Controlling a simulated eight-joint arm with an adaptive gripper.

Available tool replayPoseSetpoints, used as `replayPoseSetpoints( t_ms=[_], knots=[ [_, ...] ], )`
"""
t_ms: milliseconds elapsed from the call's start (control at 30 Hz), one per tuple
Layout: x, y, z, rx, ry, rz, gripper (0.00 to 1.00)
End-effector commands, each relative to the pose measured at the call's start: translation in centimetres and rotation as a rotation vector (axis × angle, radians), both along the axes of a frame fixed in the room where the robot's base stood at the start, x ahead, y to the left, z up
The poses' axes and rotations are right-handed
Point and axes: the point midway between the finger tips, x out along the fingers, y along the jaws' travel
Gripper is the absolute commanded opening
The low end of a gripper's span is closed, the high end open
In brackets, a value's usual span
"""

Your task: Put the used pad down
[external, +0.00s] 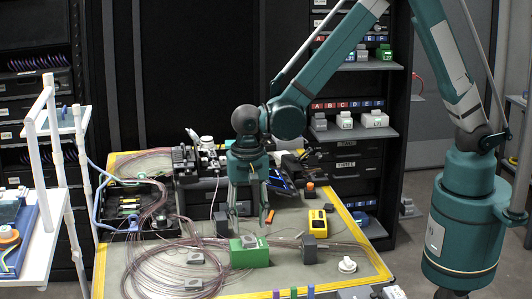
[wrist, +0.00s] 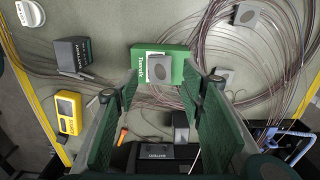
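A green box (external: 262,257) lies on the grey work mat, and the wrist view shows it too (wrist: 178,54), with white lettering. A small grey and white pad (wrist: 158,68) lies on top of the box; it is small in the external view (external: 249,241). I cannot tell from its look whether it is used. My gripper (external: 249,217) points down above the box. In the wrist view its fingers (wrist: 161,88) are spread wide, with the pad and part of the box seen between them. Nothing shows held in them.
Grey square tiles (external: 195,258) lie among coiled clear tubing (external: 150,255) left of the box. A dark box (external: 314,249), a yellow device (external: 317,223) and a white round knob (external: 347,265) stand to the right. Black equipment (external: 200,165) fills the table's back.

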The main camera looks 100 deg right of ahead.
Motion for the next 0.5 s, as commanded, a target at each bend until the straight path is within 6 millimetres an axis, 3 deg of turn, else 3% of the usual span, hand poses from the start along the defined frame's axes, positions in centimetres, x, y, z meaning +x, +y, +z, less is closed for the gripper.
replayPoseSetpoints(
  t_ms=[300, 500],
  knots=[
    [-0.1, 0.0, 4.4, 0.000, 0.000, 0.000, 0.40],
    [0.0, 0.0, 6.2, 0.000, 0.000, 0.000, 0.40]
  ],
)
